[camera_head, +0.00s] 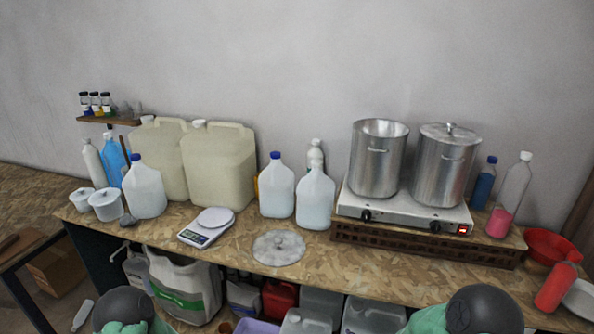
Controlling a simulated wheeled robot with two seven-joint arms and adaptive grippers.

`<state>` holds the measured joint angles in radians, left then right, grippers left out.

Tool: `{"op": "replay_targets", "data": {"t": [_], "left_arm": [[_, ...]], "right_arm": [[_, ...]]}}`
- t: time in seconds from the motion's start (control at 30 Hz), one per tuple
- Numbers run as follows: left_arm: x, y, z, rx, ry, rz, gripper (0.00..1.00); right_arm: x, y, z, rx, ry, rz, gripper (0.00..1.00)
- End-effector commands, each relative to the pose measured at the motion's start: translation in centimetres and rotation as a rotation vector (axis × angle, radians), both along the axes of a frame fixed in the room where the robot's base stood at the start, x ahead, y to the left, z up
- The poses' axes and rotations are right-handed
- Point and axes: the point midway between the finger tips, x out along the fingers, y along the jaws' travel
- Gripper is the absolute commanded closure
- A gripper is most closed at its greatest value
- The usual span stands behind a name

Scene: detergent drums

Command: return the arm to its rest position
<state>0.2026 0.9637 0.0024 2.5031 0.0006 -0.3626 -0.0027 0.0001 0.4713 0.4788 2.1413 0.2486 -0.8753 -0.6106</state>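Neither of my grippers shows in the head view. Only rounded dark and teal parts of my own arms show at the bottom edge, one at the lower left and one at the lower right. They are in front of the bench, apart from the things on it. Whether the hands hold anything is hidden. On the bench, the left steel pot (376,165) stands open on the white hot plate (400,211). The right steel pot (443,170) has its lid on. A round metal lid (279,248) lies flat near the bench's front edge.
The wooden bench (232,252) carries a kitchen scale (207,226), large beige drums (220,168), white jugs (277,188), and white tubs (105,205). A red bottle (557,284) and red bowl (548,246) stand at the right. Containers fill the space below. Bare bench surrounds the loose lid.

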Motion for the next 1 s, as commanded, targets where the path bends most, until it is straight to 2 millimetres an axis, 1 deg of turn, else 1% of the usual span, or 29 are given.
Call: {"op": "replay_targets", "data": {"t": [0.03, 0.07, 0.1, 0.17, 0.2, 0.27, 0.3, 0.33, 0.4, 0.5, 0.6, 0.67, 1.0], "left_arm": [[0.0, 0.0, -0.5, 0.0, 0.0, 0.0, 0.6], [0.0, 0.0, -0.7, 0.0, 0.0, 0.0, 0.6], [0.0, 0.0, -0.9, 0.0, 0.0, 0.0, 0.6], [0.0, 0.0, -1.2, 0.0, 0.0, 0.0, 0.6], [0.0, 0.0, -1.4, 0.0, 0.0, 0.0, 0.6], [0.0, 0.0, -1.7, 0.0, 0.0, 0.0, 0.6], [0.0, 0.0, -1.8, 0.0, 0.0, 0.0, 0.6], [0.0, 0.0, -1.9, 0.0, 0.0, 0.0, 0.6], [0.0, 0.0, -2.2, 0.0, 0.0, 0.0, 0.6], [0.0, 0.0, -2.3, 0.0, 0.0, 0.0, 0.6], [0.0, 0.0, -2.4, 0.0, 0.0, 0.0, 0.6], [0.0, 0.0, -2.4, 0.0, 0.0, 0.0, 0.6], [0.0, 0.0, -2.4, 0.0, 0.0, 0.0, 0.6]], "right_arm": [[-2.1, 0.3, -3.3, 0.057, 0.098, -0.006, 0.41], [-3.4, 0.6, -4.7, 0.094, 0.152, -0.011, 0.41], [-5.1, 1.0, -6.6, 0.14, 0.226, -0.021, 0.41], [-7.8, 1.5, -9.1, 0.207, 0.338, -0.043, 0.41], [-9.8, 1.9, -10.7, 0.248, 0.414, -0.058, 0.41], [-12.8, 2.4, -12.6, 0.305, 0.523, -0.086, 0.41], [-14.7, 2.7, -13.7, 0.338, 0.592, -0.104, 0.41], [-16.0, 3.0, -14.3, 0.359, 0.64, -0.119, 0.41], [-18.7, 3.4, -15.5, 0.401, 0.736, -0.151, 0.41], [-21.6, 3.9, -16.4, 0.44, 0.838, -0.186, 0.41], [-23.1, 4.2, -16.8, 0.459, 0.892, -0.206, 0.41], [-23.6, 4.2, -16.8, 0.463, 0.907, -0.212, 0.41], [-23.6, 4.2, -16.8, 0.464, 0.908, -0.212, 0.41]]}}
